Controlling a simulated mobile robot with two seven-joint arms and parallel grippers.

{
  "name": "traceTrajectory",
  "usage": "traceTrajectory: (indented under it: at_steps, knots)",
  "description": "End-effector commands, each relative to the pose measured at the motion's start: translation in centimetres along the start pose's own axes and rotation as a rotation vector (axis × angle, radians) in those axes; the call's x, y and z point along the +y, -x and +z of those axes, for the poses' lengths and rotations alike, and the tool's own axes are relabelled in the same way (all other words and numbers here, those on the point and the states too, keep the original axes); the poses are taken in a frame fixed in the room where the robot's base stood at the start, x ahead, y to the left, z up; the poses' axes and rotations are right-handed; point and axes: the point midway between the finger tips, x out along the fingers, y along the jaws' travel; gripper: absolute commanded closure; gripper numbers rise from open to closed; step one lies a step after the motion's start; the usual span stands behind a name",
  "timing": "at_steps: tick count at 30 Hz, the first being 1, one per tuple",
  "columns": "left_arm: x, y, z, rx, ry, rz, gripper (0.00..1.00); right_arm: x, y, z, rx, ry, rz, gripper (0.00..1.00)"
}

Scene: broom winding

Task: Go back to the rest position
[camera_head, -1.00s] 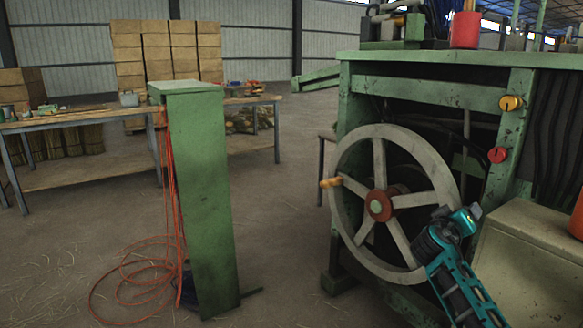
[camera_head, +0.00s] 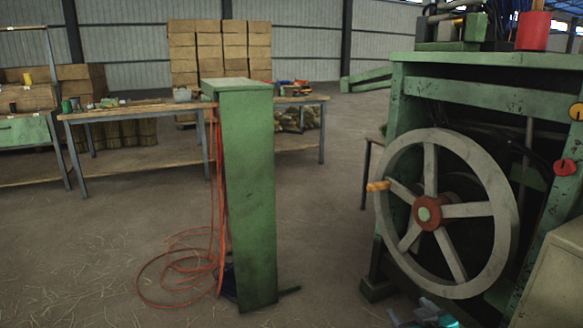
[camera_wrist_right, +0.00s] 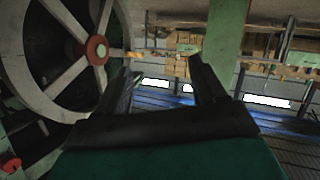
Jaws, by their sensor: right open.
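My right gripper (camera_head: 425,312) shows only in part at the bottom edge of the head view, below the large grey handwheel. In the right wrist view its two dark fingers (camera_wrist_right: 165,90) stand apart with nothing between them, so it is open and empty. The handwheel (camera_head: 498,232) has a red hub and an orange handle (camera_head: 378,186) on its rim. The wheel also shows at the left of the right wrist view (camera_wrist_right: 42,85), apart from the fingers. My left gripper is in neither view.
The green machine (camera_head: 480,90) fills the right side. A green post (camera_head: 248,190) stands in the middle with an orange cable (camera_head: 165,285) coiled on the floor beside it. Wooden tables (camera_head: 130,110) stand behind. The floor (camera_head: 330,220) between post and machine is clear.

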Motion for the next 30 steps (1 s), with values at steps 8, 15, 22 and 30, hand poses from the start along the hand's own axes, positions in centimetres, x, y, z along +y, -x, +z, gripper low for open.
traceTrajectory:
  at_steps: [8, 15, 22, 30]
  knots:
    - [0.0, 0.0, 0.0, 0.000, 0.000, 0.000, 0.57, -10.1, 10.4, 8.5, -0.123, -0.094, -0.157, 0.30]
    - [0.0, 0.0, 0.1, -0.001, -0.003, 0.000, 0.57, -14.3, 17.5, 11.1, -0.197, -0.174, -0.225, 0.30]
    - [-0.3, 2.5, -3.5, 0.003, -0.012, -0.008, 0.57, -13.4, 20.2, 8.2, -0.213, -0.183, -0.219, 0.30]
    - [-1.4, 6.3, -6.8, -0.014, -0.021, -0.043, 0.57, -11.0, 22.7, 4.1, -0.223, -0.172, -0.192, 0.30]
